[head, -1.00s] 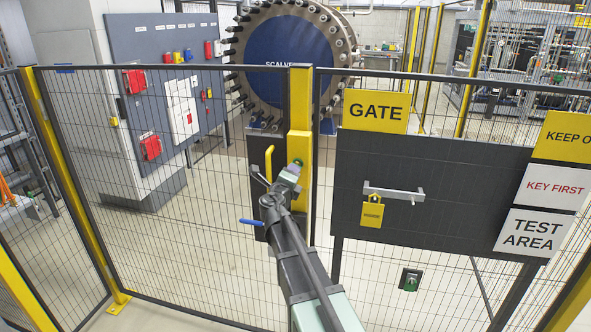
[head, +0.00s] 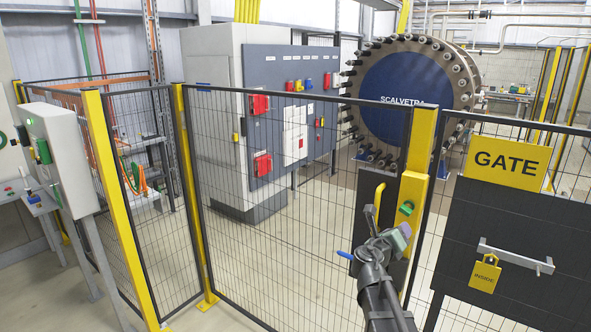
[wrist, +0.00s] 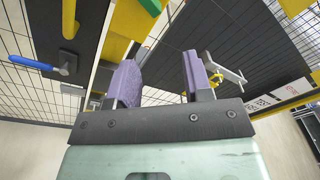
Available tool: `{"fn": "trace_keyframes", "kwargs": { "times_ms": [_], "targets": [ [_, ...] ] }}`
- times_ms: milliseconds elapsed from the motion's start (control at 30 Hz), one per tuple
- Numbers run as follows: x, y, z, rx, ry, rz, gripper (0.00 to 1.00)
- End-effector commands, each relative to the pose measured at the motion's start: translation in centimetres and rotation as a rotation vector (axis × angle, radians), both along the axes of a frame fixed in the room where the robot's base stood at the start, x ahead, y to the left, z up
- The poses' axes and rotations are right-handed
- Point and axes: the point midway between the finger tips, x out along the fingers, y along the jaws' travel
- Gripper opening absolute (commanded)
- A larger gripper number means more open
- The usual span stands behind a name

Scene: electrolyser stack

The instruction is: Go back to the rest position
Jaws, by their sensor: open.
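My gripper (head: 400,236) is in front of the yellow gate post (head: 415,180), just below a green button (head: 407,208) in the head view. In the wrist view my gripper (wrist: 160,75) is open, its two purple-grey fingers well apart with nothing between them. A blue-handled lever (wrist: 33,63) on a dark plate is left of the fingers there; its blue end (head: 345,255) shows left of my gripper in the head view. Whether my gripper touches the post cannot be told.
The mesh fence (head: 290,200) and dark gate panel (head: 515,240) stand close ahead, with a yellow padlock (head: 485,273) on the gate. A grey control box (head: 62,160) stands at left. Behind the fence are a cabinet (head: 215,120) and the round stack (head: 410,95).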

Motion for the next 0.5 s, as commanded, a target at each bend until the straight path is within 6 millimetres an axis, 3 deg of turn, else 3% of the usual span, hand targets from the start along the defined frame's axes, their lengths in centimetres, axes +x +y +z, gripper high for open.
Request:
{"fn": "trace_keyframes", "kwargs": {
  "times_ms": [133,267,400,500],
  "targets": [
    [-4.2,-1.1,-4.3,0.683,-0.499,-0.297,0.46],
    [-9.0,0.8,-10.6,1.241,-0.977,-0.734,0.46],
    [-14.6,6.4,-17.6,1.572,-1.422,-1.389,0.46],
    [-18.5,11.7,-21.3,1.569,-1.602,-1.893,0.46]
  ]
}}
